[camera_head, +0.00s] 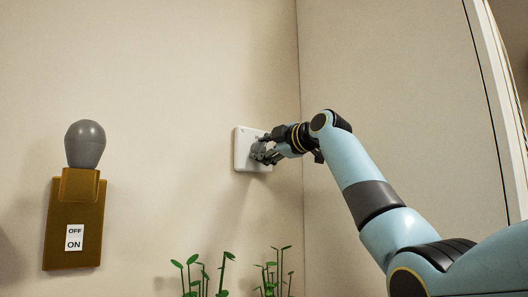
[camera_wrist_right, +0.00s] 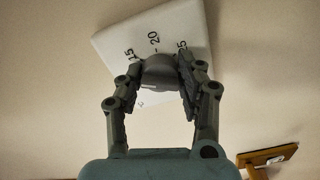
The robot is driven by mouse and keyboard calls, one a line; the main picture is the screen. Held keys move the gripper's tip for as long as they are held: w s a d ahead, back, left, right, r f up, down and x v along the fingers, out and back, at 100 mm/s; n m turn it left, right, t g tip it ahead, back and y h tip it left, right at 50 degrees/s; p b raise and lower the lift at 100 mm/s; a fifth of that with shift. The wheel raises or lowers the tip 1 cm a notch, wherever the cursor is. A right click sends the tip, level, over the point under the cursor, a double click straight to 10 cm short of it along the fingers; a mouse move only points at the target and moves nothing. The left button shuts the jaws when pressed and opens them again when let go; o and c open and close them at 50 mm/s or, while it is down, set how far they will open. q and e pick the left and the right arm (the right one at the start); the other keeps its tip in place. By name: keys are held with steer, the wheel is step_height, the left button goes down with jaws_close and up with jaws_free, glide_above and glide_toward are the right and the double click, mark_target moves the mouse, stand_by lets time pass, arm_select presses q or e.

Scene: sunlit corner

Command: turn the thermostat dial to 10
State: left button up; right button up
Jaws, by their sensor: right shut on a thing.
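The thermostat is a white plate with rounded corners (camera_head: 243,142) on the wall near the room corner. It also shows in the right wrist view (camera_wrist_right: 112,42), tilted in the picture. Its round grey dial (camera_wrist_right: 160,74) sits between the fingers of my right gripper (camera_head: 267,153), which are shut on it from both sides. The numbers 15 and 20 are readable above the dial, and a number ending in 5 is partly covered by a finger. The dial's pointer and the mark for 10 cannot be made out. My left gripper is not in view.
A brown wall box (camera_head: 60,225) with a grey bulb-shaped knob (camera_head: 85,143) and an OFF/ON label (camera_head: 74,238) is at the left. Green plants (camera_head: 200,277) rise below the thermostat. A side wall (camera_head: 390,70) stands close to its right.

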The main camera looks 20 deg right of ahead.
steer(key=n, duration=0.5)
steer(key=shift+b, duration=0.4)
steer(key=shift+n, duration=0.4)
steer(key=o, duration=1.1)
steer(key=shift+a, duration=0.1)
steer(key=shift+o, duration=0.2)
steer(key=shift+s, duration=0.2)
steer(key=v, duration=1.1)
steer(key=shift+s+d, duration=0.2)
steer(key=shift+s, duration=0.1)
